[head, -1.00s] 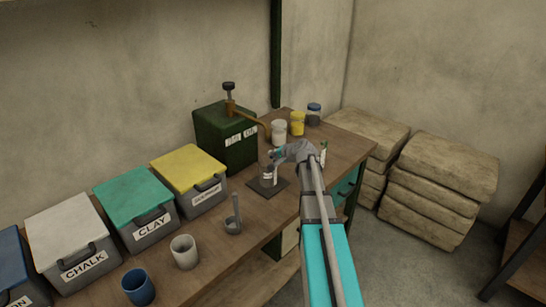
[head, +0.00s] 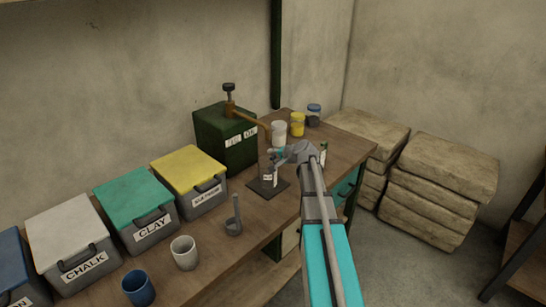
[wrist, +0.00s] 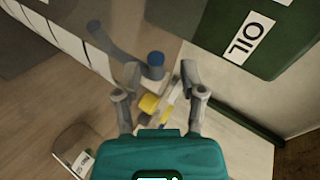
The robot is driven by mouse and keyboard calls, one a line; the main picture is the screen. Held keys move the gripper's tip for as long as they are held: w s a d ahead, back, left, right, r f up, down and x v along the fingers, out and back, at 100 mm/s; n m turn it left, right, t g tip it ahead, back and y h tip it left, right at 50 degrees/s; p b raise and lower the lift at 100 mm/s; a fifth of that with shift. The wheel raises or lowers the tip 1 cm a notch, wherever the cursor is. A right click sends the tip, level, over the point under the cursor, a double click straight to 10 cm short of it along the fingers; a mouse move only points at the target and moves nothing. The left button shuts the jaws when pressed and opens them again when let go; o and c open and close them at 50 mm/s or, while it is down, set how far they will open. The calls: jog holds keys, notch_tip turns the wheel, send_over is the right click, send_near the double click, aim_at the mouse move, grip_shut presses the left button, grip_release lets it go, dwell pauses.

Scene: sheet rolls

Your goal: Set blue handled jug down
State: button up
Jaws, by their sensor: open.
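A small pale container with a white label (head: 268,181) stands on a dark square plate (head: 281,187) under the spout of the green oil tank. It is the likeliest jug, but its handle cannot be made out. My gripper (head: 277,158) is just above and behind it and partly covers its top. In the wrist view my gripper (wrist: 160,80) has its two fingers apart, with nothing held between them. A labelled container (wrist: 76,152) shows at the lower left of the wrist view, outside the fingers; I cannot tell whether it is the same one.
The green oil tank (head: 222,140) stands close behind the plate. White (head: 279,133), yellow (head: 297,124) and blue-lidded (head: 313,115) jars stand farther along the bench. A grey ladle-like tool (head: 234,222), a pale cup (head: 185,253) and a blue cup (head: 138,288) stand nearer.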

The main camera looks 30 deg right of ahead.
jog(key=p+v, duration=0.5)
jog(key=v, duration=0.6)
jog(key=shift+s, duration=0.25)
